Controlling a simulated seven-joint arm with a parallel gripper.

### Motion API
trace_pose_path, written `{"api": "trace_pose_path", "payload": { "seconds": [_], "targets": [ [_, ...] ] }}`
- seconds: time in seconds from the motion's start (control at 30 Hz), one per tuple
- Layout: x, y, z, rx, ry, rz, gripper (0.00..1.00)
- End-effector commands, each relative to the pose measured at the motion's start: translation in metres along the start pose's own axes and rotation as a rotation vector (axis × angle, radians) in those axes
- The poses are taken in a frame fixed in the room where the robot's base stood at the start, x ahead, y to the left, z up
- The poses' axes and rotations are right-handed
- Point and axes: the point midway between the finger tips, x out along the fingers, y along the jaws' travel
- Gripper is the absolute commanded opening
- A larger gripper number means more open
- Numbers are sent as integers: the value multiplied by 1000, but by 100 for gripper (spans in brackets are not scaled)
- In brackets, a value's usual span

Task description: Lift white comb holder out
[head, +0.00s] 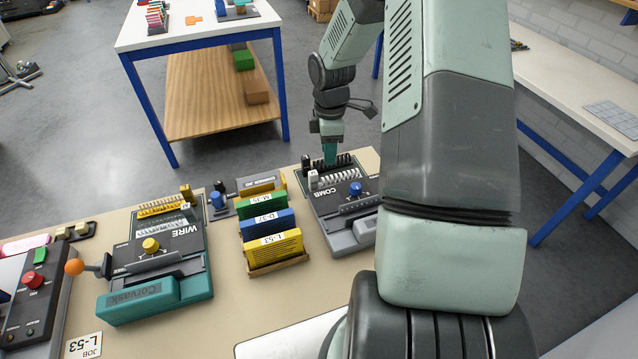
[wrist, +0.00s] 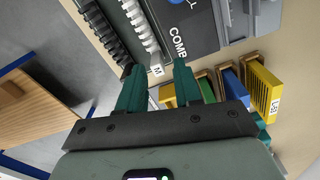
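The grey comb machine (head: 340,225), marked COMB, stands at the right of the bench and also shows in the wrist view (wrist: 195,30). A white comb holder (head: 313,180) with a row of white comb teeth lies along its far part, beside a black comb (head: 345,160). In the wrist view the white holder (wrist: 140,28) ends in a white tag marked M. My gripper (head: 330,160) is above the far side of the machine. In the wrist view my gripper (wrist: 156,70) is open, with the M tag showing between its fingertips. No grip on the holder shows.
Yellow, blue and green boxes (head: 272,248) stand in a row left of the comb machine. A teal wire machine (head: 155,260) is further left. A white table with blue legs (head: 195,30) stands beyond the bench across grey floor.

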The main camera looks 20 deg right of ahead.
Motion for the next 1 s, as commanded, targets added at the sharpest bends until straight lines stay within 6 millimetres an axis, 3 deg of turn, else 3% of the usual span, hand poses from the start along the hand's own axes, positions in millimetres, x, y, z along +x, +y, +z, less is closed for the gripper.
{"api": "trace_pose_path", "payload": {
  "seconds": [0.03,0.17,0.4,0.63,0.8,1.0],
  "targets": [
    [5,6,-16,-103,1,0,34],
    [17,13,-33,-245,0,0,34],
    [54,13,-34,-251,0,-1,34],
    [72,13,-34,-251,-1,1,34],
    [99,11,-36,-249,-1,-1,34],
    [116,12,-36,-248,-1,4,34]
  ]
}}
